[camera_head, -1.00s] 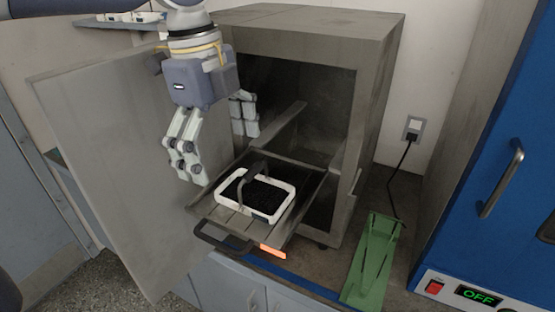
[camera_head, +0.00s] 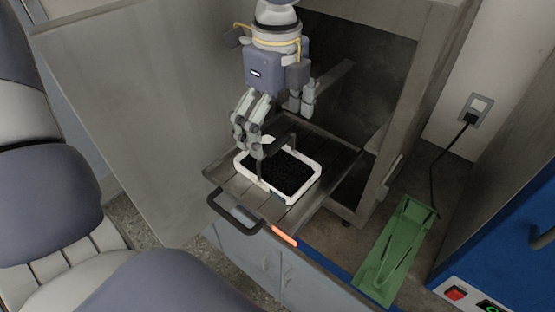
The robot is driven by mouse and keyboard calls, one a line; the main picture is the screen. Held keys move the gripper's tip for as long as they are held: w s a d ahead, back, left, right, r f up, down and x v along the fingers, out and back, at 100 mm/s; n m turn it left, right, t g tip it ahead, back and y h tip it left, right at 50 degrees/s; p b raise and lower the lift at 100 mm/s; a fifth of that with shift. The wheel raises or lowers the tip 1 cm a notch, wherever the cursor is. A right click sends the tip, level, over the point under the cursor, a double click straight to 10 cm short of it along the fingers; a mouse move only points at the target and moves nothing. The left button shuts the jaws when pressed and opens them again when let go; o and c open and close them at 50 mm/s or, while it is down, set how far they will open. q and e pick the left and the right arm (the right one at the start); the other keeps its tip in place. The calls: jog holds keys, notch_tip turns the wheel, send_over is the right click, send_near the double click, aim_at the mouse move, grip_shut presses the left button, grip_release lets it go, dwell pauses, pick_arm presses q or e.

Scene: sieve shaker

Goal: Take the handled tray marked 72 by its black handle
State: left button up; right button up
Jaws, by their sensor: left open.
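The handled tray (camera_head: 316,178) has a white rim, dark granular contents and an arched black handle (camera_head: 261,170). It sits on the pulled-out metal shelf (camera_head: 225,175) of the grey cabinet. No number 72 can be read on it. My left gripper (camera_head: 275,128) is open, pointing down above the back left part of the tray. Its left fingers are close to the black handle and partly cover its upper part; I cannot tell whether they touch it. The right gripper is not in view.
The shelf's own dark pull handle (camera_head: 236,213) sticks out in front, beside an orange strip (camera_head: 284,236). The open cabinet door (camera_head: 140,130) stands to the left. A green stand (camera_head: 392,255) lies to the right, near a blue machine (camera_head: 510,235).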

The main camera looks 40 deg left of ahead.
aim_at(276, 141)
pick_arm(q)
notch_tip(276, 141, down, 3)
jog(key=shift+w+a+p, duration=0.15)
jog(key=shift+p, duration=0.7)
jog(key=shift+f, duration=0.7)
jog(key=c, duration=2.3)
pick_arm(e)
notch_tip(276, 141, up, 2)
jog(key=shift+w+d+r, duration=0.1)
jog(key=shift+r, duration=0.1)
